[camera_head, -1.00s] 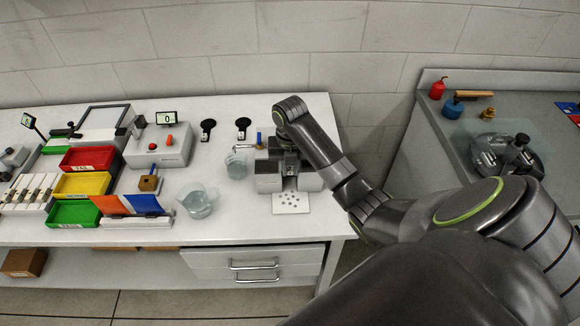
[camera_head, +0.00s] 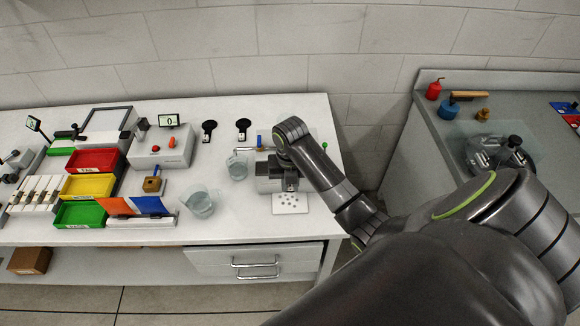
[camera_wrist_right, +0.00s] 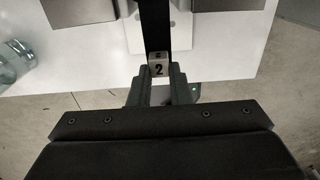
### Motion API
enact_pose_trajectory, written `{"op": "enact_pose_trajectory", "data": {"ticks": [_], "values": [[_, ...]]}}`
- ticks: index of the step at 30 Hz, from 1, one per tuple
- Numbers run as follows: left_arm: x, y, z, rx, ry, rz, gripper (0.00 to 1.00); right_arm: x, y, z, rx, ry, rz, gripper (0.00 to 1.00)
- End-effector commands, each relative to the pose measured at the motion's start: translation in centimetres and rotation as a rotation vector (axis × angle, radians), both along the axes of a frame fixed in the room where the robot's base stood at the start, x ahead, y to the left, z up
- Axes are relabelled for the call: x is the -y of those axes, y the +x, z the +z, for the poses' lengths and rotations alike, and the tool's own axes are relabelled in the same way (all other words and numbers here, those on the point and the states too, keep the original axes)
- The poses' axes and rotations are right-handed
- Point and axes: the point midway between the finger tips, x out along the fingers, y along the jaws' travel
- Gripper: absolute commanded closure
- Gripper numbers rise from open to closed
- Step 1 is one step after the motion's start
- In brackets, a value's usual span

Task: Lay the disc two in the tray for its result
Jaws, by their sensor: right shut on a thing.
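My right gripper (camera_wrist_right: 160,92) is shut on a small piece marked "2" (camera_wrist_right: 158,66), with a dark strip running from it in the wrist view. The marked piece also shows in the head view (camera_head: 291,187), low at the front of a grey two-block machine (camera_head: 268,183). My right arm hides much of that machine. I cannot see the disc's full shape. A red tray (camera_head: 95,161), a yellow tray (camera_head: 88,186) and a green tray (camera_head: 80,214) stand in a column at the left of the bench. The red one carries a label. My left gripper is not in view.
A dotted white card (camera_head: 290,203) lies before the machine. A glass jug (camera_head: 199,203) and a smaller glass (camera_head: 237,167) stand to its left. Orange and blue panels (camera_head: 150,204) are beside the green tray. A second bench (camera_head: 440,150) is at the right, across a gap.

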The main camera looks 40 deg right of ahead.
Motion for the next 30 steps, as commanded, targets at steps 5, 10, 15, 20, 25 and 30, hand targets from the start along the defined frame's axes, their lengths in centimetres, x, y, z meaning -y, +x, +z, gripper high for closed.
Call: {"op": "enact_pose_trajectory", "data": {"ticks": [5, 10, 15, 20, 25, 30], "values": [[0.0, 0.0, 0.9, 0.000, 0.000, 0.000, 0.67, -0.5, -0.8, 0.2, 0.001, 0.000, 0.001, 1.00], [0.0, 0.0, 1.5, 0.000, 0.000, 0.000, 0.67, -1.0, -1.5, 0.3, 0.002, 0.001, 0.001, 1.00], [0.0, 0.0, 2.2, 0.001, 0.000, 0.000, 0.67, -1.4, -2.2, 0.3, 0.001, 0.000, 0.001, 1.00], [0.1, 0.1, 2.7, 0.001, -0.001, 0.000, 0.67, -1.9, -2.9, 0.3, 0.001, 0.002, 0.001, 1.00], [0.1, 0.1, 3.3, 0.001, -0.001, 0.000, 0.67, -2.2, -3.6, 0.3, 0.002, 0.000, 0.001, 1.00], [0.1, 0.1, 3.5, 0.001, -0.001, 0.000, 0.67, -2.5, -4.0, 0.2, 0.001, 0.000, 0.000, 1.00]]}}
